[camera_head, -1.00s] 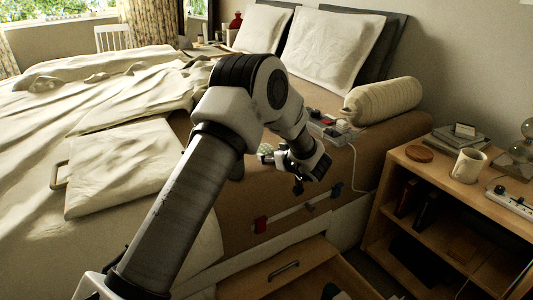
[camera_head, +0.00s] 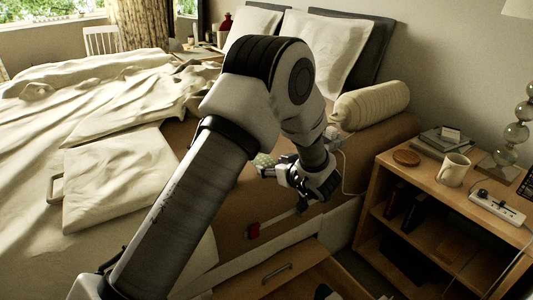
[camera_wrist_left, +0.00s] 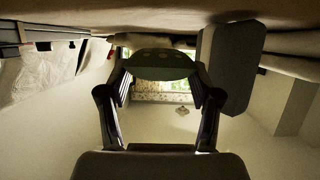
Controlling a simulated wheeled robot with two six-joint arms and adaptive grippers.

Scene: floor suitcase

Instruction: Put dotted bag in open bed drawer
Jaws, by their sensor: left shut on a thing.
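The dotted bag (camera_head: 265,160), small and pale green with dots, sits at the tip of my left gripper (camera_head: 281,172) in the head view, over the bed's side. In the left wrist view the bag (camera_wrist_left: 160,66) is dark and spans the space between the two fingers, which are shut on it. My forearm and wrist hide part of the bed edge. The open bed drawer (camera_head: 268,276) is below and nearer, at the bottom of the head view, with a metal handle on its front. Only part of its inside shows. My right gripper is not in view.
A wooden nightstand (camera_head: 396,176) stands right of the drawer, bearing a mug (camera_head: 453,170), books and a power strip (camera_head: 497,206). A bolster (camera_head: 371,106) lies on the bed. A cable hangs near my gripper.

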